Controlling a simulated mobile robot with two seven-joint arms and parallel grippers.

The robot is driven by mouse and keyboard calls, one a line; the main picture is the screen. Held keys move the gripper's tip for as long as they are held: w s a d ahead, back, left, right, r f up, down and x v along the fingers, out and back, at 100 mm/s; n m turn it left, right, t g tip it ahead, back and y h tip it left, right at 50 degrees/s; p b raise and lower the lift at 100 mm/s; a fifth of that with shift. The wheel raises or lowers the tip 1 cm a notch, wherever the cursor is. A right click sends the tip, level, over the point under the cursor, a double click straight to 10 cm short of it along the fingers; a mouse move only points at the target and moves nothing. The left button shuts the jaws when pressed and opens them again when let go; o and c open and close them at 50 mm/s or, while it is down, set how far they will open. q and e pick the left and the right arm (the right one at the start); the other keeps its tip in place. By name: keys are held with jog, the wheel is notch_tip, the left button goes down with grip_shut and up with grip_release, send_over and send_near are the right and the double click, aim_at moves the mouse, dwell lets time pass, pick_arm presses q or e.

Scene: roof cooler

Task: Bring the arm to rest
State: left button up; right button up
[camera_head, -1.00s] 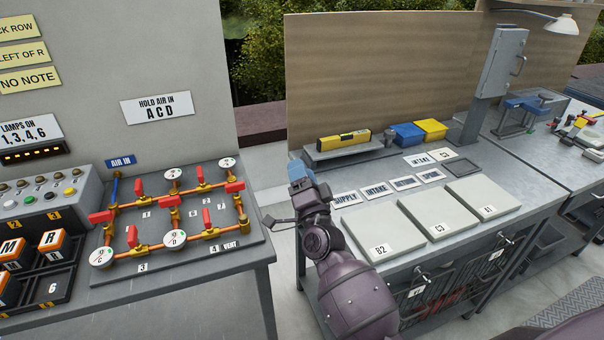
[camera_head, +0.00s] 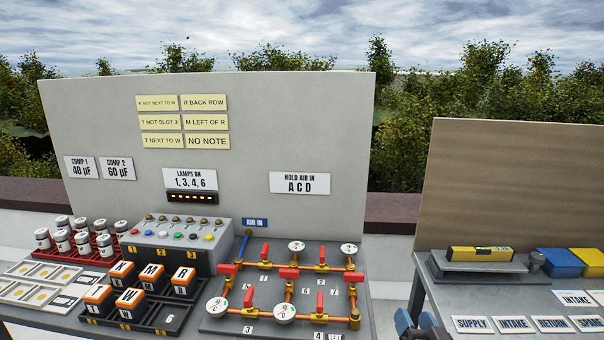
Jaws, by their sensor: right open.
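The tip of my right gripper (camera_head: 416,325) shows at the bottom edge of the head view. It sits in front of the gap between the left bench and the right bench. Its two fingers stand apart with nothing seen between them, so it is open. The rest of my right arm is below the picture. My left gripper is not in view.
The left bench holds a pipe board (camera_head: 212,322) with red valves and round gauges, a lamp box (camera_head: 165,240), a black rack (camera_head: 190,310) with orange-topped blocks, and white cans (camera_head: 42,238). The right bench (camera_head: 440,292) holds a yellow level (camera_head: 480,253), a blue box (camera_head: 558,262) and label plates.

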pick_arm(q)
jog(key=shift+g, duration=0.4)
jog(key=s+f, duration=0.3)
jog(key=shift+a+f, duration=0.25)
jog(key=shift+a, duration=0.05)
pick_arm(e)
jog(key=s+d+f+n+g+h, duration=0.1)
jog(key=s+d+f+n+g, duration=0.1)
jog(key=s+f, duration=0.8)
jog(key=s+d+f+n+g, duration=0.1)
jog(key=s+f+g, duration=0.4)
jog(key=s+f, duration=0.5)
jog(key=s+d, duration=0.1)
jog(key=s, duration=0.6)
jog(key=shift+d+n+g+h, duration=0.2)
jog(key=shift+n+g+h, duration=0.1)
jog(key=shift+n+h, duration=0.1)
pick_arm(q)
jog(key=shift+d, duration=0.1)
